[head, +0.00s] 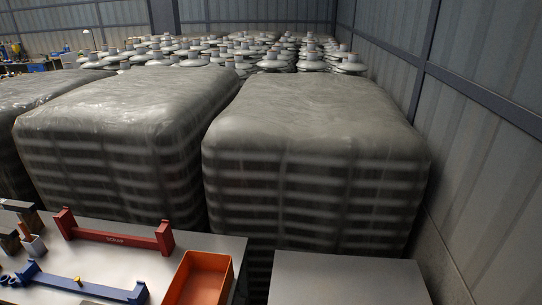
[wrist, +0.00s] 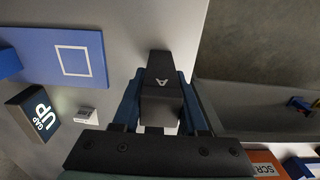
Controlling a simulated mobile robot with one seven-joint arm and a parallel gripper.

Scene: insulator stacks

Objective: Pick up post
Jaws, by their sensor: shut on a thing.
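A dark post-like block (wrist: 160,66) with a white letter A stands out between the fingers in the wrist view. My gripper (wrist: 160,92) has its two blue fingers on either side of this block and is shut on it. The block's lower part is hidden between the fingers and the dark gripper body. I cannot tell whether the block touches the grey surface beneath it. My gripper does not show in the head view.
In the wrist view, a blue plate (wrist: 45,55) with a white square outline and a dark "GAP UP" block (wrist: 38,112) lie left. In the head view, a red bracket (head: 115,236), a blue bracket (head: 75,283) and an orange tray (head: 200,280) occupy the bench. Wrapped stacks (head: 315,130) stand behind.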

